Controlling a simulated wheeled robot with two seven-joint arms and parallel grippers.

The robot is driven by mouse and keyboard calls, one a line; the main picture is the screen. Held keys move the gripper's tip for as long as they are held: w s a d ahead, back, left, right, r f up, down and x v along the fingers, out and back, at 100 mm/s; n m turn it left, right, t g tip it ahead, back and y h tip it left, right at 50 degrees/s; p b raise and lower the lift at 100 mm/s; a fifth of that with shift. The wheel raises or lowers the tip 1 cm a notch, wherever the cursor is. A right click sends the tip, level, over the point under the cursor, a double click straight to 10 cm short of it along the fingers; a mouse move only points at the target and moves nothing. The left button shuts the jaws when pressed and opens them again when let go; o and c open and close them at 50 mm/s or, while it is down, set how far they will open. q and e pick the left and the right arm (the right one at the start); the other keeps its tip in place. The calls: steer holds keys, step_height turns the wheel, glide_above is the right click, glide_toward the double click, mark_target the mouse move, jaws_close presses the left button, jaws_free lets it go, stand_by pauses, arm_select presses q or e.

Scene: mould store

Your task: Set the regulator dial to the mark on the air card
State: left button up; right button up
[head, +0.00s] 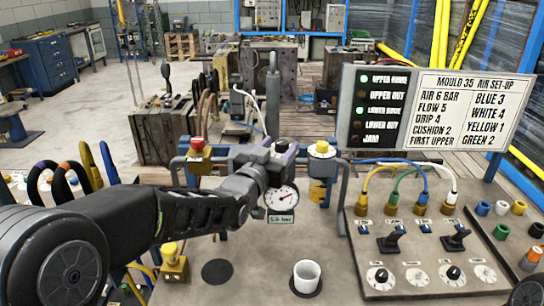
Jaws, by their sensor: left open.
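The air card (474,108) on the board at the right reads "MOULD 35 AIR SET-UP", with "AIR 6 BAR" as its first line. A round white gauge (282,199) with a red needle sits on the air unit in the middle. The small bar label (281,218) below it is too small to read surely. My left gripper (276,162) is open at the top of the unit, just above the gauge. A dark knob (286,146) shows at its fingers and is partly covered; I cannot tell whether they touch it. My right gripper is not in view.
A red-topped valve (197,147) and a yellow knob (322,149) flank the unit. A panel with levers and dials (421,260) stands at the right, with coloured hoses. A white cup (307,276) stands at the front of the bench.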

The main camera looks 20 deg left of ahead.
arm_select(q)
steer(key=s, duration=0.5)
steer(key=shift+s+a, duration=0.35)
steer(key=shift+s, duration=0.05)
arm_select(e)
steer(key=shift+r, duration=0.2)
arm_select(q)
steer(key=shift+a, duration=0.1)
